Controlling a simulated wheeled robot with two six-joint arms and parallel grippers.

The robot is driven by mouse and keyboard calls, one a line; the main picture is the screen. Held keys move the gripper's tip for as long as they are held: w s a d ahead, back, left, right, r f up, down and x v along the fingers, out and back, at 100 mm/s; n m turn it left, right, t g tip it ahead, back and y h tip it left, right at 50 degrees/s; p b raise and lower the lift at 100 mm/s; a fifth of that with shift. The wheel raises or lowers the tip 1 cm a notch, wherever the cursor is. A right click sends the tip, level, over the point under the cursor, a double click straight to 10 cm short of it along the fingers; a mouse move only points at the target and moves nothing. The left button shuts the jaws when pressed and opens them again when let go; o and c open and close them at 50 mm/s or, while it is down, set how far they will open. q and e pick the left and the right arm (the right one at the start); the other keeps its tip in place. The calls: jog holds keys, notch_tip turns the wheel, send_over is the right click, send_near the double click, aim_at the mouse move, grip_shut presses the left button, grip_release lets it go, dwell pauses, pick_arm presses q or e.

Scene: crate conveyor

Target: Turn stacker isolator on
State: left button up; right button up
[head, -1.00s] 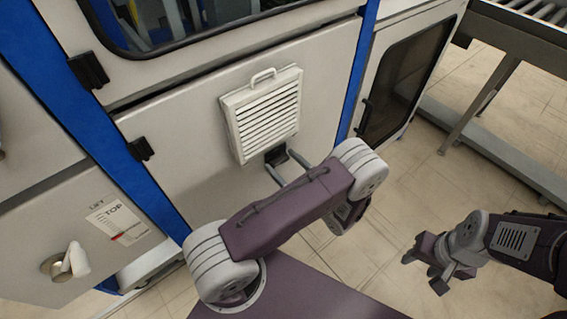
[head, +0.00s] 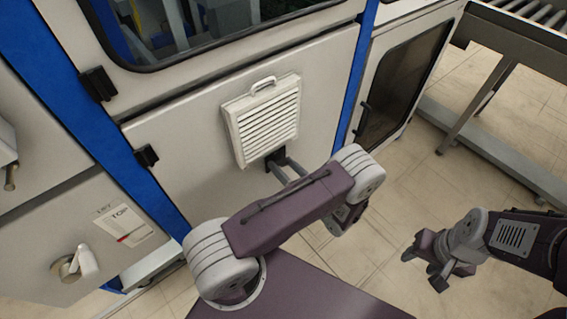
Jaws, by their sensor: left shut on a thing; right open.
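A small black block (head: 274,159) sits on the pale cabinet panel just below a white louvred vent. It is mostly covered, and I see no label on it that names it as the stacker isolator. My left gripper (head: 281,167) reaches it with two grey fingers and is shut on it. The wrist behind these fingers is hidden by my purple arm link. My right gripper (head: 424,266) is open and empty over the floor at the right, apart from the cabinet.
The vent (head: 263,121) is close above the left gripper. At lower left, a white knob (head: 86,262) is below a label (head: 125,225). A dark-windowed door (head: 403,85) is right of the blue post. A roller conveyor (head: 527,14) stands at upper right. The floor between is clear.

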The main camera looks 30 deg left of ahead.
pick_arm(q)
jog(key=m+p, duration=0.1)
jog(key=m, duration=0.2)
jog(key=shift+m, duration=0.3)
jog(key=m, duration=0.2)
jog(key=shift+w+m+p, duration=0.1)
jog(key=shift+m+p, duration=0.25)
jog(key=shift+m, duration=0.05)
jog(key=m, duration=0.6)
jog(key=shift+f+p, duration=0.2)
jog(key=shift+p, duration=0.1)
jog(key=o, duration=1.4)
jog(key=shift+c, duration=0.2)
jog(key=v, duration=0.9)
